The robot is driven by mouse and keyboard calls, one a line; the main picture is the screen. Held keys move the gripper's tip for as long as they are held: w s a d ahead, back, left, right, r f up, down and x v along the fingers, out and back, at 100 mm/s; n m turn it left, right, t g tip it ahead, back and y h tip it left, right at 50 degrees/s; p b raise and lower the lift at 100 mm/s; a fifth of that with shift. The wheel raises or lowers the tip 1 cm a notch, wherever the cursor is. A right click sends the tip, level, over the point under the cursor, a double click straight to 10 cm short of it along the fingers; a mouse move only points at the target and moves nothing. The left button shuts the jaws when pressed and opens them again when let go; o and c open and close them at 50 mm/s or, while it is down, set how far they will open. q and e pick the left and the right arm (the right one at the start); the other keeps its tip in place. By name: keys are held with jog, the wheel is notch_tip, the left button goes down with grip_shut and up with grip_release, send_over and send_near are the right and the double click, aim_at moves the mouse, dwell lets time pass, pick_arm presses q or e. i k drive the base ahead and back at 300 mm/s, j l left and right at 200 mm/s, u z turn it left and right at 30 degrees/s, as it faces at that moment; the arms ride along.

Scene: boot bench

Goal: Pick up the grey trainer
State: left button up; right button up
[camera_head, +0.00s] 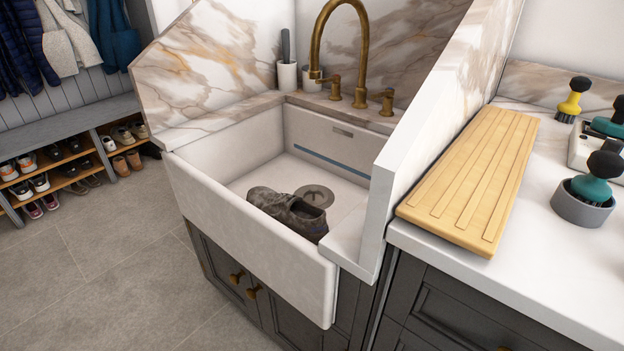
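A grey trainer (289,214) lies in the white sink (249,241), near the front wall and just in front of the round drain. It looks dark grey-brown, and its opening faces up toward the right. The sink's front wall hides its lower part. Neither of my grippers shows in the head view.
A brass tap (341,47) arches over the back of the sink. A raised marble-and-white side panel (432,140) stands at the sink's right. A wooden board (474,179) and several brushes lie on the right counter (535,259). A shoe bench (68,125) stands at left; the floor between is clear.

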aim_at(308, 220)
jog(key=i+j, duration=0.2)
jog(key=j, duration=0.15)
jog(key=i+j, duration=0.2)
jog(key=j, duration=0.15)
jog(key=i+j, duration=0.2)
jog(key=j, duration=0.15)
